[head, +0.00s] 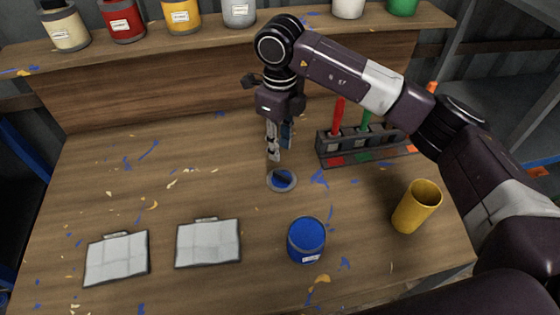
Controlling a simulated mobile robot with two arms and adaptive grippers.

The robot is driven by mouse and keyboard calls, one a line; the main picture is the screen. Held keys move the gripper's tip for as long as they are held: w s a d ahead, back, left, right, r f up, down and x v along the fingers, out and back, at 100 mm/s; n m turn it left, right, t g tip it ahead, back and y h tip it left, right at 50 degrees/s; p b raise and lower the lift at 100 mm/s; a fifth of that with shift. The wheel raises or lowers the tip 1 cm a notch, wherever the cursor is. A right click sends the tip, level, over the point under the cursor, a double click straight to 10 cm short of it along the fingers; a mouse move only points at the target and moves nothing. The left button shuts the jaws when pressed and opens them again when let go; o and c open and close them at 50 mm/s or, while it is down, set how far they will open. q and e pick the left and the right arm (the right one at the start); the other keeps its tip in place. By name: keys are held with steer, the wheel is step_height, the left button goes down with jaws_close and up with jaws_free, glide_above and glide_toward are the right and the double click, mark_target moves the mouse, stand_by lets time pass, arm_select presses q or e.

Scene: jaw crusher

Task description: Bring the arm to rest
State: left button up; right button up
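My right arm comes in from the right and arches over the table (120,190). Its gripper (280,150) points down above a small round grey lid or dish (270,184) with blue in its middle and a dark mark on it. The fingertips look apart from the dish. One finger looks pale grey; something blue shows beside it, and I cannot tell whether this is a finger or a held thing. The finger gap is too unclear to read. My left gripper is not in view.
A blue can (306,241) and yellow cup (416,207) stand near the front. A rack (329,158) holds a red tool (338,117) and a green one (364,121). Two pale cloths or sheets (117,258) (208,243) lie front left. Several paint cans line the back shelf (290,27).

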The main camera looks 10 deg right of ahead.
step_height(320, 180, up, 2)
steer(key=shift+r, duration=0.15)
stand_by(0.5)
